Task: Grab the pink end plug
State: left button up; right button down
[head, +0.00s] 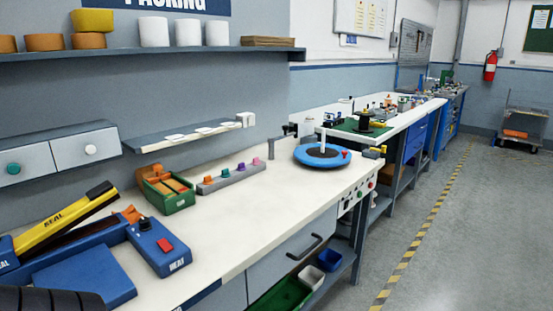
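A small pink plug (255,162) stands at the right end of a grey rack (232,179) on the white workbench. Beside it in the same rack are a purple plug (241,168), a green plug (224,173) and an orange plug (207,180). The pink plug appears upright and uncovered. It is small and far off, so its detail is hard to make out.
A green bin (166,203) with orange pieces stands left of the rack. A blue round turntable (322,155) is to its right. A yellow and blue sealer (75,230) fills the bench's near left. A shelf (188,136) hangs behind. The bench front (235,232) is clear.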

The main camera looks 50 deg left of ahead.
aim_at(256, 161)
jog(key=i, duration=0.8)
jog(key=i+u, duration=0.1)
jog(key=i, duration=0.65)
jog(key=i+l, duration=0.15)
jog(key=i, duration=0.65)
jog(key=j+u, duration=0.05)
